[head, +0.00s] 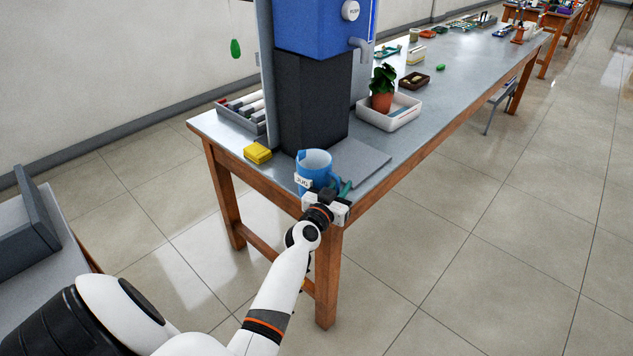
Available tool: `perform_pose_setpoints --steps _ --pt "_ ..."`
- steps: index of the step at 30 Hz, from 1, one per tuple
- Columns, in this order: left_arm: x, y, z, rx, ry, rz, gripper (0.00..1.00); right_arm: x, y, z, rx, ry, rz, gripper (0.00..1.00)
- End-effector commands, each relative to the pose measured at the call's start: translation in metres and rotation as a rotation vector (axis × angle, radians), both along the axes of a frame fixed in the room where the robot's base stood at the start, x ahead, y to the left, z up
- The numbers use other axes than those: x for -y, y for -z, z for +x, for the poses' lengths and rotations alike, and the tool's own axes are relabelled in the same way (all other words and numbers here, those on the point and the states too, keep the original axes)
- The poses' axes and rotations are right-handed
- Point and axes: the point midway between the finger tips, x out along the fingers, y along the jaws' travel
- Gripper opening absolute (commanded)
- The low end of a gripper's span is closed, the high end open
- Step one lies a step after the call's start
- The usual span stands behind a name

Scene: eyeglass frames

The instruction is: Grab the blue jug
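The blue jug (314,165) stands upright at the near corner of the long grey-topped table (400,147). It has a white label with dark lettering on its left side. My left gripper (329,194) is at the table's corner, right against or just in front of the jug's near side. Its fingers overlap the jug's lower part, so I cannot tell whether they touch or grip it. My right gripper is not in view.
A blue dispenser (322,28) with a tap on a dark base stands behind the jug. A yellow block (257,153) lies left of it. A potted plant (382,98) stands in a white tray (402,118) farther back.

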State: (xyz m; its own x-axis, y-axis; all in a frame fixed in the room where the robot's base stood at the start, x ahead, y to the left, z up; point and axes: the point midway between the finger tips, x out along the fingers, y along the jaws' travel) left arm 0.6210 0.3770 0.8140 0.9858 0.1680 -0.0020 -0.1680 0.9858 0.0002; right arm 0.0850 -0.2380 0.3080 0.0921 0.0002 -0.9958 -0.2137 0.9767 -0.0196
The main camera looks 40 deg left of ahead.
Motion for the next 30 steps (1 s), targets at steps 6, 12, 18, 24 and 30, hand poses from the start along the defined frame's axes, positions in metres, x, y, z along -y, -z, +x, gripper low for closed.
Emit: perform_pose_setpoints --steps 6,12,18,24,30 --pt "-0.001 0.000 0.002 0.000 -0.001 0.000 0.20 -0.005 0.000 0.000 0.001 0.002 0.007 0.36" --pt "0.000 0.000 0.002 0.000 0.000 0.000 0.00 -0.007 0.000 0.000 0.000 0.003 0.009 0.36" --pt "0.000 0.000 0.002 0.001 -0.001 0.001 0.00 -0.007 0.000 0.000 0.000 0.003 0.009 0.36" --pt "0.000 -0.011 0.002 0.003 0.000 0.001 0.00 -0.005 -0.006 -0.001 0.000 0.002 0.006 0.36" --pt "0.000 -0.052 0.002 0.006 -0.001 0.000 0.00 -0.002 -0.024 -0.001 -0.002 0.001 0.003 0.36"
